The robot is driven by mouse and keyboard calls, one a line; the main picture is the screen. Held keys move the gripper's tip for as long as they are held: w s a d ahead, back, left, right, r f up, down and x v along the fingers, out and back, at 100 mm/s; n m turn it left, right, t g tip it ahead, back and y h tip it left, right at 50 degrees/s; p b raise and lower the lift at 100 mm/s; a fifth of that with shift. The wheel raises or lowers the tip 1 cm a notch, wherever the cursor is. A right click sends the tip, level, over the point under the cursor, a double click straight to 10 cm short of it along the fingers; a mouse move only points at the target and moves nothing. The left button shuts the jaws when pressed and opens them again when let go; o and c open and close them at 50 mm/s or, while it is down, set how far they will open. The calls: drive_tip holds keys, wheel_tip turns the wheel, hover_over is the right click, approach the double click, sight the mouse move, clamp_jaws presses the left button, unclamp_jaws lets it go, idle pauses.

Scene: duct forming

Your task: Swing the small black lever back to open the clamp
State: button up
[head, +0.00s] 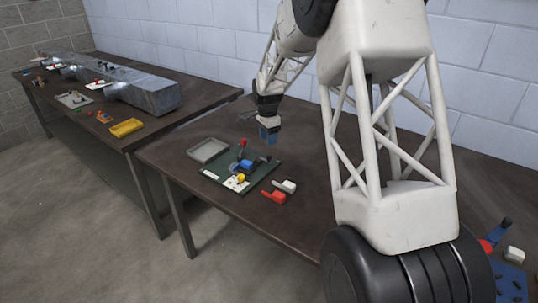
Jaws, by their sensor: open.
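A dark green board (258,178) lies on the near table with a small fixture on it. The fixture has a blue part (246,165), a yellow round part (240,178) and a red-topped upright part (243,143) at its back. Small dark parts sit among these, but they are too small to tell which is the black lever or how the clamp stands. My gripper (268,136) points down, above and behind the right back side of the board, apart from the fixture. Its blue-tipped jaws are open, and I see nothing held.
A grey tray (208,150) lies left of the board. A red-handled tool (274,197) and a white-handled one (285,186) lie at its right. A long metal duct (150,93) and a yellow tray (126,128) are on the other table. My arm hides the table's right part.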

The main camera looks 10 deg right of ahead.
sight(269, 155)
drive_tip(key=shift+s+f, duration=0.2)
drive_tip(key=shift+f, duration=3.7)
drive_tip(key=shift+c, duration=0.4)
clamp_jaws()
drive_tip(key=shift+d, duration=0.1)
